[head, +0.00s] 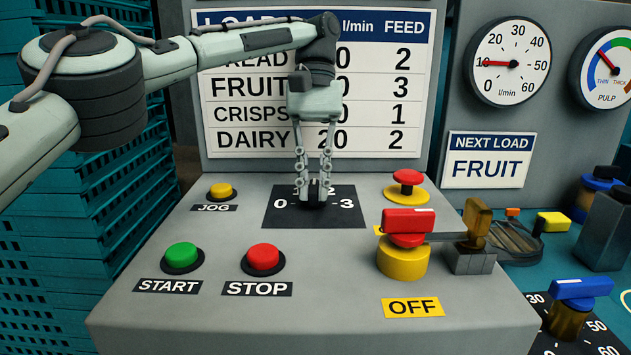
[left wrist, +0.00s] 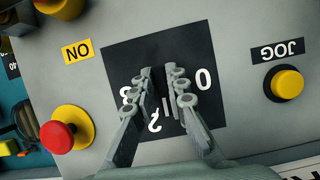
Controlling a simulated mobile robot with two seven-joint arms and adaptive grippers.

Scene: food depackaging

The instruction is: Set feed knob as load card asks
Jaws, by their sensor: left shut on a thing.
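My left gripper (head: 313,184) comes down over the black feed dial plate (head: 282,217), marked 0 to 3. Its fingers are shut on the small dark feed knob (head: 314,196), which they mostly hide. In the left wrist view the gripper (left wrist: 164,78) stands over the middle of the plate (left wrist: 125,58), with 0 on one side and 2 and 3 on the other. I cannot tell where the knob points. The load card (head: 487,160) reads NEXT LOAD FRUIT. The load table (head: 241,140) behind gives FRUIT feed 3; the arm covers part of it. My right gripper is not in view.
On the grey console are a green START button (head: 182,256), a red STOP button (head: 263,258), a yellow JOG button (head: 220,191) and a red mushroom button (head: 407,184). A red-handled switch on a yellow base (head: 403,262) stands at right by OFF. Teal crates (head: 60,280) stand left.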

